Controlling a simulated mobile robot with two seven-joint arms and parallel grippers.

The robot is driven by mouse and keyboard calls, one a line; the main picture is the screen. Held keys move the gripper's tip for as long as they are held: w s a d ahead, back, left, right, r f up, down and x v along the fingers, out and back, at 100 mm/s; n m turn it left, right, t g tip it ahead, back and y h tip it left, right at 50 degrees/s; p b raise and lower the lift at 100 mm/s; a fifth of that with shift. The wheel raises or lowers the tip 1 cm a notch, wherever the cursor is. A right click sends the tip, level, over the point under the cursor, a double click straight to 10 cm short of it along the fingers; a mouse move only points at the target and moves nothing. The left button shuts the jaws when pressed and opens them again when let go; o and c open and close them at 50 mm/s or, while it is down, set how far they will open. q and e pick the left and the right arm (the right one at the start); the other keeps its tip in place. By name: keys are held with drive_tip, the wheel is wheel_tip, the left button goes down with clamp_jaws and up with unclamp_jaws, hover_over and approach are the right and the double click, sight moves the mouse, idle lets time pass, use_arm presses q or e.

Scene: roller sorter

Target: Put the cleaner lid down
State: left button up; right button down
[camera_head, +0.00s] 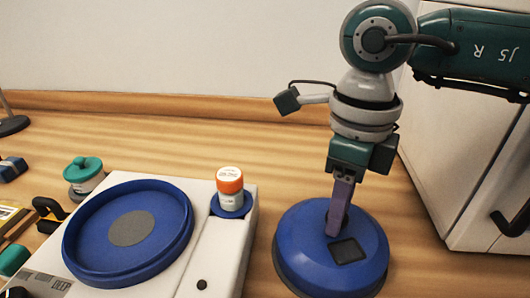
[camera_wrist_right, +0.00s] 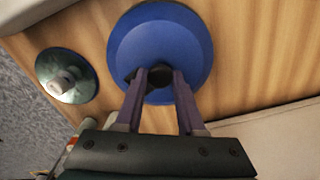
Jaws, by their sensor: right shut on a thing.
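The cleaner lid (camera_head: 295,254), a round blue dome with a dark rectangular patch on top, is to the right of the white cleaner (camera_head: 220,262). My right gripper (camera_head: 337,226) points down and is shut on the lid's knob. In the right wrist view the lid (camera_wrist_right: 185,40) is a blue disc, with its dark knob between the fingertips of my right gripper (camera_wrist_right: 160,78). The lid looks level and on or just above the wooden counter; I cannot tell if it touches. The cleaner's blue bowl (camera_head: 180,212) is uncovered. My left gripper is not in view.
An orange-capped white bottle (camera_head: 229,190) stands at the cleaner's back right corner. A teal-topped jar (camera_head: 84,176) and small tools lie left of the cleaner. A white cabinet (camera_head: 440,150) bounds the right side. Bare counter (camera_head: 150,140) lies behind the cleaner.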

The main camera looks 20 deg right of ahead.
drive_tip(key=shift+f, duration=0.15)
drive_tip(key=c, duration=0.5)
unclamp_jaws()
drive_tip(key=shift+r, duration=0.55)
wheel_tip(320, 180, up, 11)
drive_tip(key=shift+r, duration=0.15)
drive_tip(key=shift+a, duration=0.1)
